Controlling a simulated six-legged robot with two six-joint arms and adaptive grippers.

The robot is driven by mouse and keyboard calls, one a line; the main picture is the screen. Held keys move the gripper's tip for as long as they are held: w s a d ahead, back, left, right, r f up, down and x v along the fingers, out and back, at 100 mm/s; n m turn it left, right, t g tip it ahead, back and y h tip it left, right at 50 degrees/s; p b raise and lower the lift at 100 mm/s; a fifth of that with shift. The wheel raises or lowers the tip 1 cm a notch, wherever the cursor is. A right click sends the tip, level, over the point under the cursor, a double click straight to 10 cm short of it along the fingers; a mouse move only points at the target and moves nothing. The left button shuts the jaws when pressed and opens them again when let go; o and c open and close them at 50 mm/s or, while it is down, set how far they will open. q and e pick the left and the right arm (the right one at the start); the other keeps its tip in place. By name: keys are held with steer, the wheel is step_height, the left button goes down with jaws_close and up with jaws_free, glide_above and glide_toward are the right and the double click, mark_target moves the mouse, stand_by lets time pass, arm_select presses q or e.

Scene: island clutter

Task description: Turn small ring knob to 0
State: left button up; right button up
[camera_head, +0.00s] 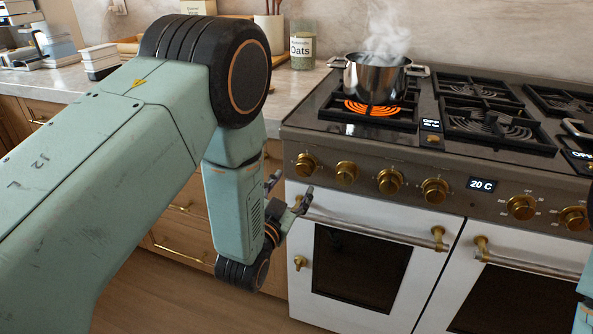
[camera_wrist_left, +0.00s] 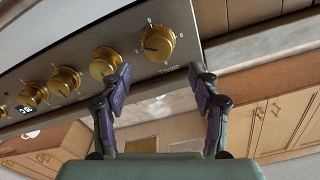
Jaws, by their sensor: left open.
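Several gold knobs line the stove's front panel; I cannot read which one is the small ring knob. The leftmost knob (camera_head: 305,165) is nearest my left gripper (camera_head: 290,190), which is open and empty just below and left of it. In the left wrist view, a numbered gold knob (camera_wrist_left: 158,42) lies beyond the open fingers (camera_wrist_left: 160,78), with a gap between. Another knob (camera_wrist_left: 105,63) is beside it, partly behind the left finger. A burner (camera_head: 372,108) glows orange under the steaming pot (camera_head: 374,78). My right gripper is out of view.
The white oven doors (camera_head: 385,270) have a protruding handle (camera_head: 375,228) below the knobs. A display (camera_head: 482,184) reads 20 C. The counter (camera_head: 300,84) at left holds an oats jar (camera_head: 302,48). Wooden floor (camera_head: 165,297) is clear.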

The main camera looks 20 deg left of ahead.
mark_target(303, 171)
arm_select(q)
steer(key=w, duration=0.2)
steer(key=w+b, duration=0.1)
steer(key=w, duration=0.3)
steer(key=shift+w+d+f, duration=0.15)
steer(key=shift+d+f, duration=0.05)
steer(key=shift+d, duration=0.05)
steer(key=shift+w+a+b, duration=0.1)
steer(key=shift+w+b, duration=0.2)
steer(key=shift+w, duration=0.55)
steer(key=shift+c, duration=0.2)
steer(key=shift+s, duration=0.1)
steer(key=shift+c, duration=0.9)
steer(key=c, duration=1)
steer(key=shift+o, duration=0.2)
